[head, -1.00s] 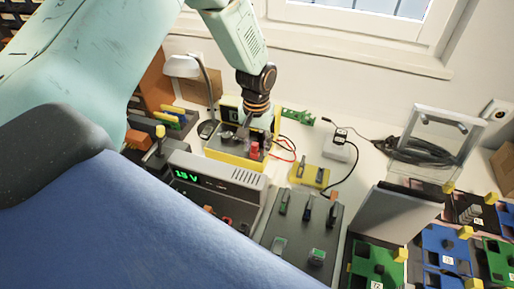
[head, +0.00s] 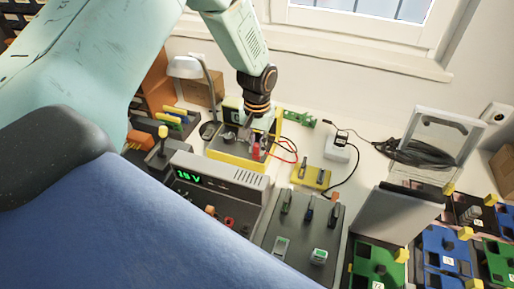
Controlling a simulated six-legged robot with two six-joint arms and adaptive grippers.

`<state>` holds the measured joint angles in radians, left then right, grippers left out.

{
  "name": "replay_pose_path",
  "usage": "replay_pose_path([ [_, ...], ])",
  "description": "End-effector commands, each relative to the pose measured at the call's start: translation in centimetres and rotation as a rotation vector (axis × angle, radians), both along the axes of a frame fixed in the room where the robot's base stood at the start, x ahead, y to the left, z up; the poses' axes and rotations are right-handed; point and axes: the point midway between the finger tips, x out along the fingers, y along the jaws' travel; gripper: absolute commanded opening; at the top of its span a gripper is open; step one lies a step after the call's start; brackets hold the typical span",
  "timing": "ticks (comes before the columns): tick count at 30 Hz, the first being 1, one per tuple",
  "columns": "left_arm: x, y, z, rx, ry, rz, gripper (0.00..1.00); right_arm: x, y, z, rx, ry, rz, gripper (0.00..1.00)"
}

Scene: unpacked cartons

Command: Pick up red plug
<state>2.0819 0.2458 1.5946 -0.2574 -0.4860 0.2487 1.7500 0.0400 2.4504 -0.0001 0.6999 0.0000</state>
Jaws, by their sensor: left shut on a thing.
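My left gripper (head: 254,137) reaches down from above to the yellow-edged test box (head: 228,158) at the centre of the head view. It is shut on the red plug (head: 256,152), a small upright red piece at the right part of the box. The plug's upper end is partly hidden by the fingers. Whether the plug is still seated in the box, I cannot tell. A red lead (head: 285,157) curves on the table right of the box. My right gripper is not in view.
A grey power supply (head: 218,187) with a green display stands in front of the box. A yellow block (head: 311,177) lies to the right, near a white adapter (head: 338,152). A lamp (head: 187,67) stands behind left. Green and blue boards fill the lower right.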

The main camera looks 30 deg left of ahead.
Motion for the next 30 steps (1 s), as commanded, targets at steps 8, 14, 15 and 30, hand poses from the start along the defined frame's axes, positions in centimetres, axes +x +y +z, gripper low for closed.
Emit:
replay_pose_path([
  [8,-0.1,0.0,2.3,-0.001,0.002,0.001,0.0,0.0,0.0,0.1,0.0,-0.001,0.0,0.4],
  [14,0.0,0.0,6.3,-0.001,0.0,0.0,0.0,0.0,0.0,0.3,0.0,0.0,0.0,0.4],
  [15,0.0,0.0,7.0,-0.001,0.0,0.0,0.0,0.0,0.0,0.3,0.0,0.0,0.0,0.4],
  [30,-0.1,0.0,9.9,-0.001,0.003,0.0,0.0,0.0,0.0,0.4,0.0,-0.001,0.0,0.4],
])
